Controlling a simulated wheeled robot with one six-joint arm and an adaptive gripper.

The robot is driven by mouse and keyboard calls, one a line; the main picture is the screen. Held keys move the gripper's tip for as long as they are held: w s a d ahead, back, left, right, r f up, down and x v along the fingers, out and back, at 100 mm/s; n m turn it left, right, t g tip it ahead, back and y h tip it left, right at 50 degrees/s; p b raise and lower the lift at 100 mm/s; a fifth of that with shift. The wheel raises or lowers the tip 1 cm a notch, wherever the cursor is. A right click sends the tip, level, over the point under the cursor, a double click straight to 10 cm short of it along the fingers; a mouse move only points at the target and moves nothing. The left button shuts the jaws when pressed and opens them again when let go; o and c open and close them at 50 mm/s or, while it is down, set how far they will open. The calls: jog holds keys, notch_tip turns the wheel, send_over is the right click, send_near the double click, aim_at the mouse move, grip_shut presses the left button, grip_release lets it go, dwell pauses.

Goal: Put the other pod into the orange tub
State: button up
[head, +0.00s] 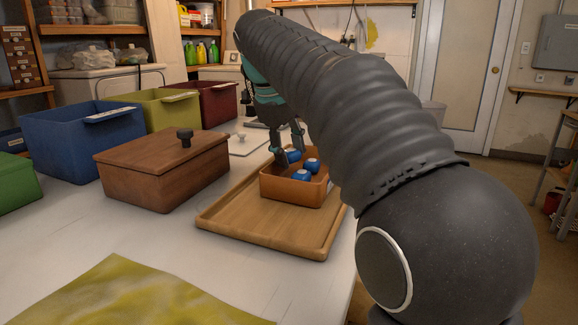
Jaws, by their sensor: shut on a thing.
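The orange tub (279,191) stands on a wooden tray (262,228) near the middle of the head view. Two blue pods with pale tops, a nearer pod (301,175) and a farther pod (312,165), are inside the tub. My gripper (288,149) reaches down at the tub's far left side. It is shut on a third blue pod (293,156), which shows between its fingers at the tub's far end. I cannot tell whether this pod touches the tub's floor. My arm covers the space right of the tub.
A lidded wooden box (160,172) stands left of the tray. Blue (85,140), olive (165,108) and dark red (213,102) bins line the back left. A yellow-green cloth (135,295) lies in front. The white counter between cloth and tray is clear.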

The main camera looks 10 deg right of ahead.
aim_at(290, 171)
jog(key=shift+f, duration=1.55)
jog(key=shift+f+b, duration=0.2)
jog(key=shift+b, duration=0.15)
jog(key=shift+o, duration=0.2)
jog(key=shift+f, duration=0.6)
jog(key=c, duration=0.3)
jog(key=o, duration=1.2)
jog(key=shift+o, duration=0.3)
jog(key=shift+w+d+f, duration=0.1)
jog(key=shift+d, duration=0.05)
jog(key=shift+a+r, duration=0.2)
jog(key=shift+r, duration=0.05)
